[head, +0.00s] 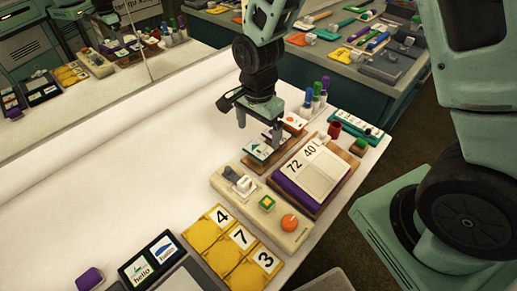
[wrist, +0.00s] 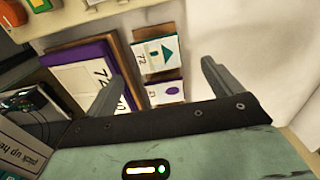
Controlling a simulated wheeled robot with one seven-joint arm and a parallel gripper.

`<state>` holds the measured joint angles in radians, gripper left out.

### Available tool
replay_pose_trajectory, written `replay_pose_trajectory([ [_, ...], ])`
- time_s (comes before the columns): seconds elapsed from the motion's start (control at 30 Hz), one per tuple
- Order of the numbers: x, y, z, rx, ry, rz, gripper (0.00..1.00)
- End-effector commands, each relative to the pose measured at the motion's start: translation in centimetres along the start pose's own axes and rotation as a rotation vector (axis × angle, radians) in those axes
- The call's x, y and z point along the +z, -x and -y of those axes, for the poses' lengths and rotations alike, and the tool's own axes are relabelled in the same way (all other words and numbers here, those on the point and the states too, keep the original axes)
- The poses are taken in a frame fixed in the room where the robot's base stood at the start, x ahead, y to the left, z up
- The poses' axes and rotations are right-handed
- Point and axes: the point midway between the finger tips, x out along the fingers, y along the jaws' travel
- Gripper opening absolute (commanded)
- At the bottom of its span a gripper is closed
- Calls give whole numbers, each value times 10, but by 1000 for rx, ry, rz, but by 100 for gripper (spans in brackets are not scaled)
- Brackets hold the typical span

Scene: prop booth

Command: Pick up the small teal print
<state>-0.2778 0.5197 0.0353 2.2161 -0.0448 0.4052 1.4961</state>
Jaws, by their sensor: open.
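The small teal print is a white card with a teal triangle; in the head view the print (head: 260,152) lies near the right part of the white table. In the wrist view the print (wrist: 152,54) also shows a small number, on a brown backing. My gripper (head: 258,136) is open just above this print, with its fingers pointing down. In the wrist view my gripper (wrist: 163,75) has its two fingers apart, with the prints between and beyond them. Nothing is held. A card with a purple oval (wrist: 166,92) lies beside the teal print.
An orange-marked print (head: 294,121) lies just behind. A purple-edged board (head: 292,186) with 72 and 40 cards is close in front, beside a beige control panel (head: 232,200). Upright markers (head: 307,101) stand behind. The white table (head: 130,165) is clear to the left.

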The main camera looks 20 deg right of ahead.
Motion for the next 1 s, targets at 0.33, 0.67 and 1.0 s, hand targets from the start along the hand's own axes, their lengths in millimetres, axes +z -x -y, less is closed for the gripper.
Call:
replay_pose_trajectory([
  [0.33,3,-44,-4,3,1,1,91],
  [0.67,3,-47,-4,1,1,0,91],
  [1.0,3,-50,-4,2,1,0,91],
])
